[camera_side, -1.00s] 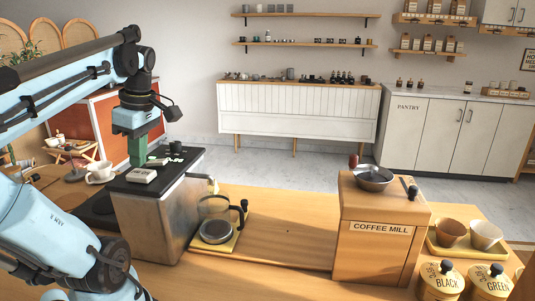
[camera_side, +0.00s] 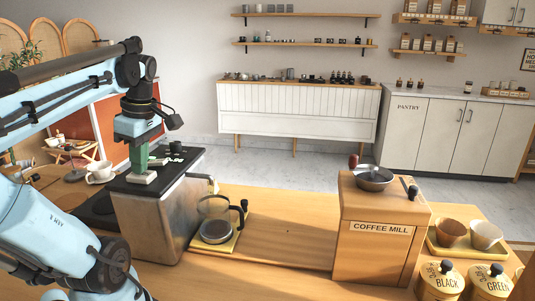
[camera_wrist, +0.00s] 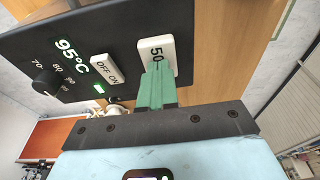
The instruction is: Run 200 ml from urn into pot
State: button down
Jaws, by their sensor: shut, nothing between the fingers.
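The urn (camera_side: 157,225) is a steel box with a black top at the left of the counter. Its panel (camera_wrist: 80,20) shows 95°C, a knob, an OFF/ON switch (camera_wrist: 106,69) and a lit green light. I cannot tell whether the button is pressed. The glass pot (camera_side: 216,229) with a black handle stands right of the urn, by its spout. I see no stream of water.
A yellow-edged tray (camera_side: 232,243) lies under the pot. The coffee mill (camera_side: 378,240) stands to the right, with cups (camera_side: 451,232) and lidded canisters (camera_side: 440,280) beyond. A white cup (camera_side: 99,172) is behind the urn. Counter between pot and mill is clear.

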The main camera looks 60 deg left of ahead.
dwell(0.4)
jog(key=shift+r, duration=0.8)
jog(key=shift+f, duration=0.75)
dwell(1.7)
jog(key=shift+r, duration=0.75)
jog(key=shift+f, duration=0.75)
dwell(1.8)
jog(key=shift+r, duration=0.75)
